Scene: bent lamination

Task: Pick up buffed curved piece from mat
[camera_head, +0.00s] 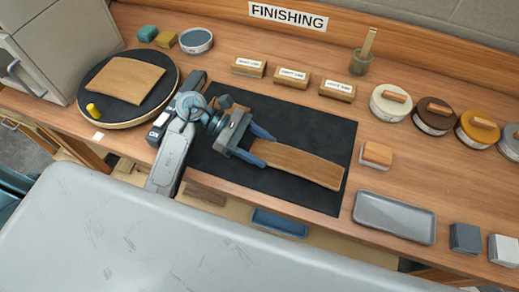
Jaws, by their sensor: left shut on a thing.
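The curved wooden piece (305,166) is a long brown strip over the right part of the black mat (325,125). My left gripper (258,147) reaches in from the left and is shut on the strip's left end, with one blue finger on each side. I cannot tell whether the strip touches the mat or hangs just above it. My right gripper does not show.
A round black-topped stand (150,105) at the left holds another curved wooden piece (124,80). Several labelled blocks (293,78) line the mat's back edge. Round tins (434,116) stand at the right. A grey tray (395,217) lies near the front edge.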

